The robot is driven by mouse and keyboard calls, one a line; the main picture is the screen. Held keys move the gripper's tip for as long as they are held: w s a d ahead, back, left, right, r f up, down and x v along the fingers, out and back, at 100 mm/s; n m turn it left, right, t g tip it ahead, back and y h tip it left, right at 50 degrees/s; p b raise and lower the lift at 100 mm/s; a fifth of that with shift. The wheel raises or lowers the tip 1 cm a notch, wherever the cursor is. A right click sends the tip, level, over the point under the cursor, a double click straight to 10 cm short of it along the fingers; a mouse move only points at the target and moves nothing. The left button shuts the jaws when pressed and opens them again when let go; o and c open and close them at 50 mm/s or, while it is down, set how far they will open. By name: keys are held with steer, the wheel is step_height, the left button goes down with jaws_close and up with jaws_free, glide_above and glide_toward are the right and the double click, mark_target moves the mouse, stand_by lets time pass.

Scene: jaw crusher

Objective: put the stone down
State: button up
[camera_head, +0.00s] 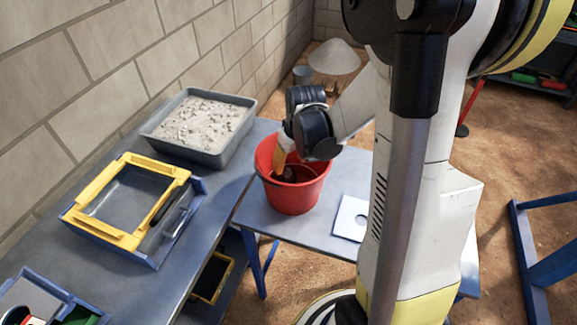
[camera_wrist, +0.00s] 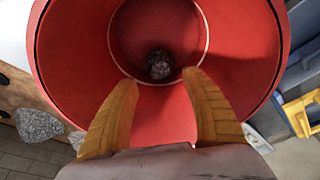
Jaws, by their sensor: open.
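A dark, rough stone (camera_wrist: 160,64) lies on the bottom of the red bucket (camera_wrist: 245,45) in the wrist view. The red bucket (camera_head: 292,196) stands on a blue-grey table in the head view, with my arm reaching down into its mouth. My gripper (camera_wrist: 159,78) has its two yellow fingers spread apart, with nothing between the tips. The stone shows just beyond the fingertips, apart from them. In the head view my gripper (camera_head: 281,158) is partly hidden by my wrist and the bucket rim. A dark shape inside the bucket there cannot be told clearly.
A grey tray of gravel (camera_head: 202,124) and a yellow-and-blue frame (camera_head: 128,241) stand on the left table. Grey stones (camera_wrist: 38,125) show outside the bucket. The bucket wall surrounds my fingers closely.

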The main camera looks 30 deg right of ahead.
steer(key=s+a+r+t, duration=0.4)
steer(key=s+a+r, duration=0.9)
steer(key=r, duration=0.4)
steer(key=shift+a+p, duration=0.35)
steer(key=shift+a, duration=0.2)
stand_by(1.2)
